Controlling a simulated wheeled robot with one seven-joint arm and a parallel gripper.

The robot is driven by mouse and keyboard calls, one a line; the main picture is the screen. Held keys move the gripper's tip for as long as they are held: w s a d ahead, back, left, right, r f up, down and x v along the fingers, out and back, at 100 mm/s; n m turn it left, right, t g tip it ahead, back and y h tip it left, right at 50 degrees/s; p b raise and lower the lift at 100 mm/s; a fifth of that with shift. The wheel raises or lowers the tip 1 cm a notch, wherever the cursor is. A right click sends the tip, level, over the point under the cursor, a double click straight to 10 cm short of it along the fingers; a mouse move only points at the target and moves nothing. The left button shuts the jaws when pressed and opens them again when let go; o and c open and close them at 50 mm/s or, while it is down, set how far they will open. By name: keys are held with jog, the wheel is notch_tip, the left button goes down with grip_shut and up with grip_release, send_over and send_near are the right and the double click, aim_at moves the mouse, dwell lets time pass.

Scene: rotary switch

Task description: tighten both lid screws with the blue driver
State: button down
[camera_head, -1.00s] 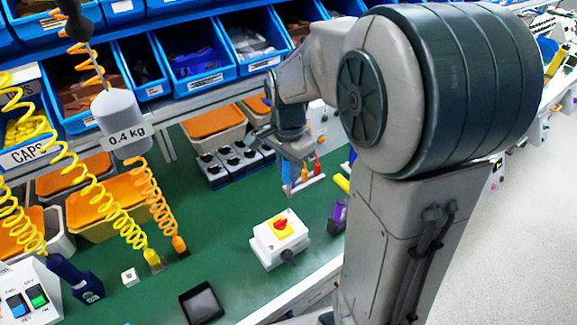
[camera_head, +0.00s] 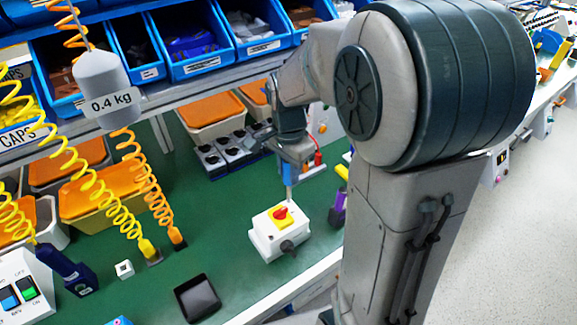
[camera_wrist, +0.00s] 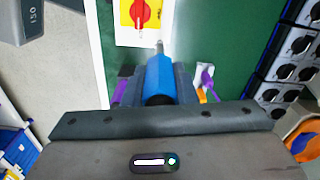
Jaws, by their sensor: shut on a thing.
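The rotary switch box (camera_head: 280,234) is white, with a yellow plate and a red knob (camera_head: 281,213) on its lid. It stands on the green bench, and part of its lid shows at the top of the wrist view (camera_wrist: 135,36). My gripper (camera_wrist: 158,84) is shut on the blue driver (camera_wrist: 160,70), whose metal shaft points toward the lid. In the head view the driver (camera_head: 288,177) is upright beneath my gripper (camera_head: 293,155), its tip close to the lid's far edge. I cannot tell whether it touches. The lid screws are too small to make out.
A row of grey knob modules (camera_head: 232,150) lies farther back. A purple tool (camera_head: 338,208) is right of the box. A black tray (camera_head: 198,298) lies front left; green bench between is clear.

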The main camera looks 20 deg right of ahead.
jog(key=n, duration=0.3)
jog(key=shift+f+n, duration=0.1)
jog(key=shift+n, duration=0.3)
jog(key=n, duration=0.8)
jog(key=shift+d+n, duration=0.1)
jog(key=shift+n, duration=0.2)
jog(key=n, duration=0.3)
jog(key=shift+n, duration=0.3)
jog(key=n, duration=0.3)
jog(key=shift+n+p, duration=0.3)
jog(key=shift+n, duration=0.1)
jog(key=n, duration=0.4)
jog(key=n+p, duration=0.1)
jog(key=n, duration=0.3)
jog(key=shift+n, duration=0.4)
jog(key=n, duration=0.3)
jog(key=shift+f, duration=0.45)
